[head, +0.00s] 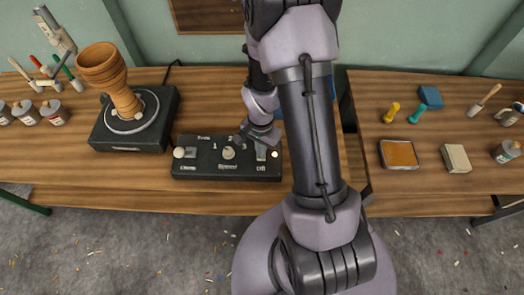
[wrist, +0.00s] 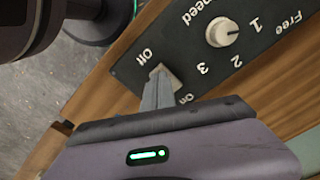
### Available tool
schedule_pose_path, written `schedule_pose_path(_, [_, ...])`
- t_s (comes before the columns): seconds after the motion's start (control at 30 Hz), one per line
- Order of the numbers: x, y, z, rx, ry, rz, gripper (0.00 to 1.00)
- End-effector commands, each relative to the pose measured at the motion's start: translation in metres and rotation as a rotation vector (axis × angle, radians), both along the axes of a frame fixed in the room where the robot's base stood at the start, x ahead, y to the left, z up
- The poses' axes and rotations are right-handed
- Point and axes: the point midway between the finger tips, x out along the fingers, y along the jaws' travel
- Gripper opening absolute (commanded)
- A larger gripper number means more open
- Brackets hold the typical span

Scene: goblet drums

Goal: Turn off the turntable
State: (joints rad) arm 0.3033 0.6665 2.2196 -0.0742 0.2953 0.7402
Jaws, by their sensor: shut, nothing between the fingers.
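The turntable (head: 112,137) is a dark box with a round platter at the left of the bench. A terracotta goblet drum (head: 103,68) stands on its platter, leaning left. The black control box (head: 205,171) lies to its right. A pale switch (head: 261,153) sits at the box's right end; in the wrist view this switch (wrist: 170,77) lies between the "Off" and "On" labels. My gripper (head: 262,138) is shut and empty. In the wrist view its fingertips (wrist: 157,84) are at the switch and partly cover it; I cannot tell whether they touch.
The round speed knob (head: 228,153) is left of the switch, and a clamp knob (head: 179,153) is at the box's left end. A small bright lamp (head: 275,155) is at its right end. Paint jars (head: 54,112) stand far left. A second bench (head: 450,190) holds several small items.

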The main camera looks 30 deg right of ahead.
Motion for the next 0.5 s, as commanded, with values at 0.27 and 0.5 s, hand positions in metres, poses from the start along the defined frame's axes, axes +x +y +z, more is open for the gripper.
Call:
schedule_pose_path(0.27, [0.0000,0.0000,-0.0049,0.000,0.000,0.000,0.00])
schedule_pose_path(0.5, [0.0000,0.0000,-0.0085,0.000,0.000,0.000,0.00])
